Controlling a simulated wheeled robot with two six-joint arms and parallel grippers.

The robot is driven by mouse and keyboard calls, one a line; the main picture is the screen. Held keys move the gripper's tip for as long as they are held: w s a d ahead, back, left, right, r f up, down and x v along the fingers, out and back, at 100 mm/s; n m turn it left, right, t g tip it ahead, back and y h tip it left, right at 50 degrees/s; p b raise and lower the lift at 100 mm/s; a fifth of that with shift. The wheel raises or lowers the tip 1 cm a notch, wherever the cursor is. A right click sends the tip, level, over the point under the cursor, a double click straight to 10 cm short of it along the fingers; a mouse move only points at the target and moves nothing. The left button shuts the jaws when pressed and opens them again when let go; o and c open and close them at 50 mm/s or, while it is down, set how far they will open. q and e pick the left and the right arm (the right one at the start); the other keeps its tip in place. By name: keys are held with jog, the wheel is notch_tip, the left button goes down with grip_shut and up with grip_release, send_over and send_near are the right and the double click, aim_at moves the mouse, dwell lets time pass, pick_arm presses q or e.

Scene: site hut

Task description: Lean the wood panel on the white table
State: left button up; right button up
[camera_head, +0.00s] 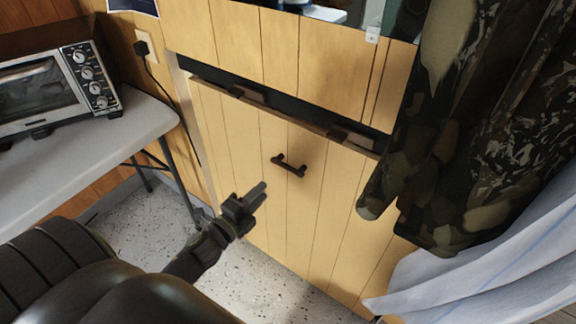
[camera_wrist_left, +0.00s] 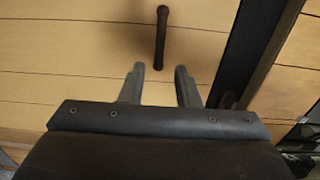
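The wood panel (camera_head: 252,150) is upright against the wall below a dark ledge, with a dark handle (camera_head: 289,165) on its face. The panel fills much of the left wrist view (camera_wrist_left: 70,60), and the handle (camera_wrist_left: 161,38) shows ahead of the fingers there. My left gripper (camera_head: 258,190) is open and empty, in front of the panel and apart from the handle, below and left of it in the head view. Its two fingers show spread in the left wrist view (camera_wrist_left: 160,72). The white table (camera_head: 140,118) stands at the left. My right gripper is not in view.
A toaster oven (camera_head: 60,82) stands on the white table. A power cord (camera_head: 155,75) hangs from a wall outlet. Camouflage clothing (camera_head: 470,130) and white cloth (camera_head: 480,270) hang at the right, close to the panel. Speckled floor (camera_head: 150,215) shows below.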

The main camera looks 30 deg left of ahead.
aim_at(286, 168)
pick_arm(q)
jog(key=w, duration=0.4)
jog(key=w+p, duration=0.1)
jog(key=w, duration=0.3)
jog(key=w+d, duration=0.1)
jog(key=w, duration=0.3)
jog(key=shift+w+f+p, duration=0.1)
jog(key=shift+w+p, duration=0.3)
grip_shut()
dwell(1.0)
jog(key=shift+r, duration=0.2)
